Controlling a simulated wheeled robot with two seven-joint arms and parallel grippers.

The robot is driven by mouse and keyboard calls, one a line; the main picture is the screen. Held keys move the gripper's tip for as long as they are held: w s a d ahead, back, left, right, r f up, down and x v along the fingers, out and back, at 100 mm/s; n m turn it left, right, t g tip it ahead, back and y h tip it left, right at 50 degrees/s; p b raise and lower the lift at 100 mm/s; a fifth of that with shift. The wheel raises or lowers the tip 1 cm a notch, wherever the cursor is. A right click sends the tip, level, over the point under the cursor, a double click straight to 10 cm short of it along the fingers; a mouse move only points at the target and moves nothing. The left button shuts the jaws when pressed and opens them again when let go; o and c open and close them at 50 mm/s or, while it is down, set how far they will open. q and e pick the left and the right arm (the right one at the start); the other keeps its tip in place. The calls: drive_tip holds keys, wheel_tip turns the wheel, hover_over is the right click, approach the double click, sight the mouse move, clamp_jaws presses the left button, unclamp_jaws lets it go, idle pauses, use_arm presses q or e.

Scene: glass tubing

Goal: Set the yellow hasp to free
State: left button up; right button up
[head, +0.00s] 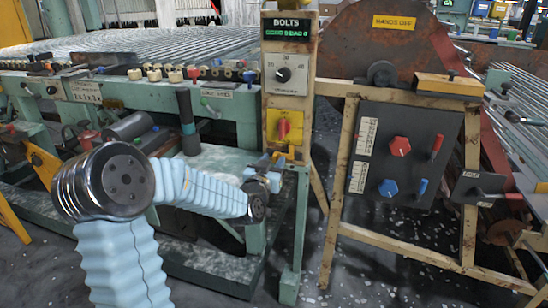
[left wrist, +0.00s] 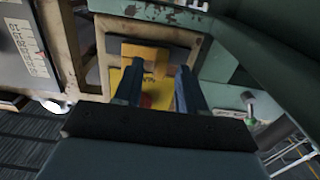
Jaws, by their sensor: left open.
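A yellow plate (head: 273,121) with a red knob (head: 283,131) is on the lower front of the upright BOLTS panel. In the left wrist view, a yellow-orange piece (left wrist: 148,53), which looks like the hasp, sits at the edge of the yellow plate (left wrist: 126,86). My left gripper (head: 271,161) is just below the plate in the head view. In the left wrist view, its two dark blue fingers (left wrist: 157,75) are open, with the yellow-orange piece between and just beyond their tips. Contact cannot be told. The red knob is partly hidden there. My right gripper is not in view.
The BOLTS panel also has a black dial (head: 284,75) above the plate. A green bench frame (head: 297,220) stands below the panel. To the right, a dark board (head: 377,160) carries red and blue knobs and levers. A yellow box (head: 450,86) sits above that board.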

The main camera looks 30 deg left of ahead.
use_arm(q)
drive_tip(key=shift+x, duration=0.8)
drive_tip(key=shift+s, duration=0.1)
clamp_jaws()
